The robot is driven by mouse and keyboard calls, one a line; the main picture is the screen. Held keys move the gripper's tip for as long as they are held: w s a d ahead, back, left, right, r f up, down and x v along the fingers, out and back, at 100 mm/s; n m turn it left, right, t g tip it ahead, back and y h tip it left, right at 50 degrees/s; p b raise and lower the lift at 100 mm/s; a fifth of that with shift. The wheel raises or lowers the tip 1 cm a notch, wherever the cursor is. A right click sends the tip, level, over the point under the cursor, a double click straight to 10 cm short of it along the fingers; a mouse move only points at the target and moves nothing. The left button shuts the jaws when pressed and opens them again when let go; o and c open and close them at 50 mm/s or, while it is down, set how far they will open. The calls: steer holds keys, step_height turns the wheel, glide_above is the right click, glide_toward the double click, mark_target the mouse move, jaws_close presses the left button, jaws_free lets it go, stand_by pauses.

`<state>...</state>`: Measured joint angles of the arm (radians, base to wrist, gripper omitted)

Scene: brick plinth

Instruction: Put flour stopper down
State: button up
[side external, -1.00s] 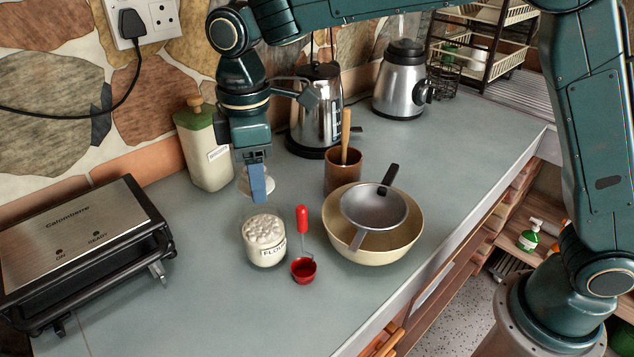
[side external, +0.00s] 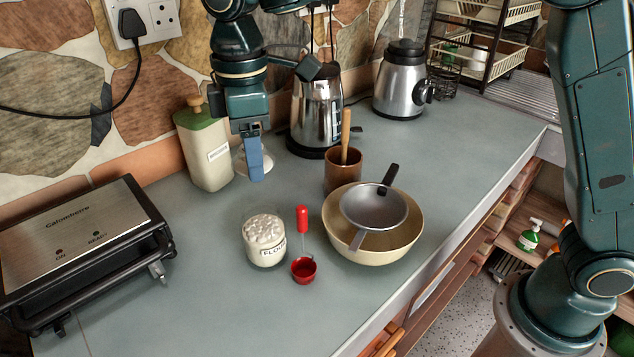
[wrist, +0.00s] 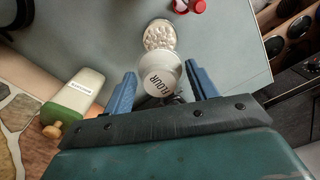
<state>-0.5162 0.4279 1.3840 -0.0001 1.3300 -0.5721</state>
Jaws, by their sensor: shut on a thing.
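The flour stopper (wrist: 158,78) is a round pale piece lettered FLOUR, between the two blue fingers of my gripper (wrist: 160,92). In the side view my gripper (side external: 252,165) points down beside the cream canister. Only a pale edge of the stopper (side external: 239,163) shows there, behind a finger. I cannot tell whether its underside touches the counter. The flour jar (side external: 265,248) stands uncovered on the counter, nearer the side camera than my gripper, with white lumpy contents. The jar (wrist: 160,35) also shows beyond the stopper in the wrist view.
A cream canister (side external: 204,150) with green lid stands close left of my gripper, a steel kettle (side external: 317,108) to its right. A red scoop (side external: 303,268) lies by the jar. A bowl (side external: 375,248) with sieve is right, a grill (side external: 85,245) left. Counter before my gripper is clear.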

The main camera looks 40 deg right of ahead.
mark_target(320, 316)
steer(key=shift+s+a, duration=0.15)
steer(key=shift+s, duration=0.4)
steer(key=s+a+n, duration=0.1)
steer(key=s+n, duration=0.4)
steer(key=s, duration=0.9)
steer(key=shift+s+n, duration=0.3)
step_height(320, 316, down, 20)
steer(key=shift+r, duration=0.1)
steer(key=o, duration=1)
